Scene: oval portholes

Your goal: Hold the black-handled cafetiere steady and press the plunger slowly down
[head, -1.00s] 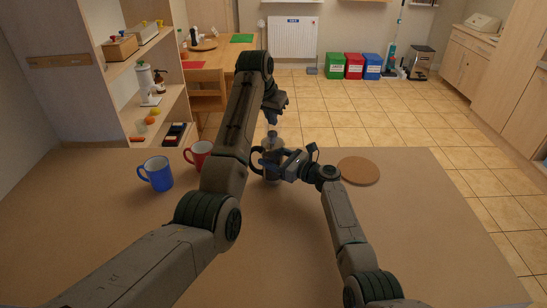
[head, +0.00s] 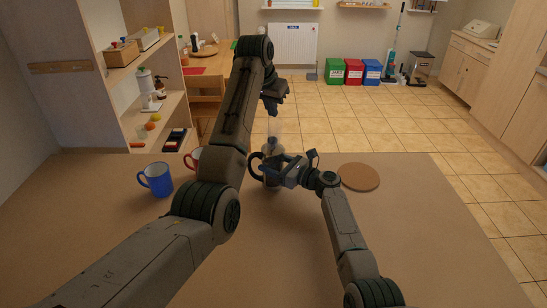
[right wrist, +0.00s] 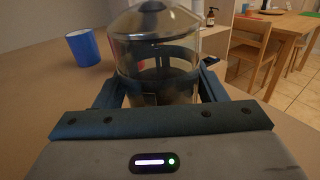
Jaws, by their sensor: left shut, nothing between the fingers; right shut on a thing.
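The cafetiere (head: 272,150) stands on the table, partly hidden by my right gripper. Its black handle (head: 255,165) sticks out to the left. In the right wrist view, the cafetiere (right wrist: 160,55) has a clear glass body, dark contents and a domed lid. A dark knob (right wrist: 153,6) shows at the lid's top, near the frame edge. My right gripper (head: 274,171) is shut on the glass body, its fingers on both sides of it (right wrist: 160,90). My left gripper (head: 271,110) is shut and empty, above the cafetiere with a gap between them.
A blue mug (head: 157,179) stands left on the table (head: 300,245). A red mug (head: 194,158) is partly behind my left arm. A round cork mat (head: 359,177) lies to the right. The front of the table is clear.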

